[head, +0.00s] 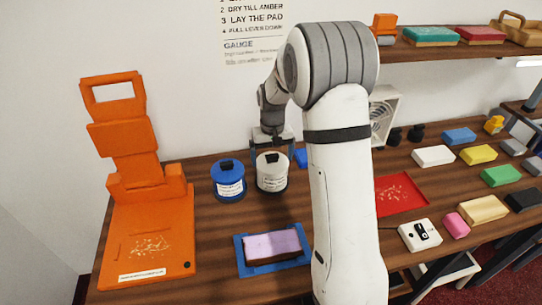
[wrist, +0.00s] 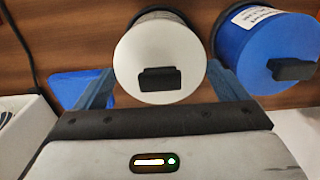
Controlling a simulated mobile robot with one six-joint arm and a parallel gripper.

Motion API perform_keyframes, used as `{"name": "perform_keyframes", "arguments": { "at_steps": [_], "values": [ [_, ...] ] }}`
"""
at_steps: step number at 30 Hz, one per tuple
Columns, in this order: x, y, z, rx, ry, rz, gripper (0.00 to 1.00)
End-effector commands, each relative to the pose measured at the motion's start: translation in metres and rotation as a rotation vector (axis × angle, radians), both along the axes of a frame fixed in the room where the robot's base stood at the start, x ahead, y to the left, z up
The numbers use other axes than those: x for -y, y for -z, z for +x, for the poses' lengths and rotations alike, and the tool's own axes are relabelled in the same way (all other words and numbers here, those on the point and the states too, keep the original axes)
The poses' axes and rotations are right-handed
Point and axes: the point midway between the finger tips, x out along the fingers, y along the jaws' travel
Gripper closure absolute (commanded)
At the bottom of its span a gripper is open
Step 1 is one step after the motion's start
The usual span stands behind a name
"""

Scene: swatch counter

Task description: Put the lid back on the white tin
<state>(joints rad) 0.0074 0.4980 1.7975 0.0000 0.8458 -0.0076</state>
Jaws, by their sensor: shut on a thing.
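The white tin (head: 272,183) stands on the wooden counter, upright, with a label on its side. Its white lid (head: 270,160), with a black knob, is at the top of the tin, looking level. Whether the lid is fully seated or slightly raised I cannot tell. In the wrist view the lid (wrist: 160,95) fills the space between my fingers and hides most of the tin below. My gripper (head: 271,152) reaches in from behind the tin, its blue-grey fingers on either side of the lid, shut on it. The fingers also show in the wrist view (wrist: 160,85).
A blue tin (head: 229,186) with a black knob stands close at the left. An orange lever press (head: 150,230) is further left. A blue tray (head: 243,262) with a pink-topped pad (head: 272,243) lies in front.

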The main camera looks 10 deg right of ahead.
Motion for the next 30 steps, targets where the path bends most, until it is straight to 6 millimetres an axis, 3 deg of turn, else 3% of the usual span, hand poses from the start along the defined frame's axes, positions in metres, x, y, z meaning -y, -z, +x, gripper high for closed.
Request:
{"name": "perform_keyframes", "arguments": {
  "at_steps": [13, 14, 16, 30],
  "values": [
    [0.0004, 0.0002, 0.0001, 0.0, 0.001, 0.0, 0.29],
    [0.0004, 0.0002, 0.0001, 0.0, 0.001, 0.0, 0.05],
    [0.0004, 0.0002, 0.0001, 0.0, 0.001, 0.0, 0.0],
    [0.0005, -0.0037, 0.0001, 0.0, 0.001, 0.0, 0.0]
  ]
}}
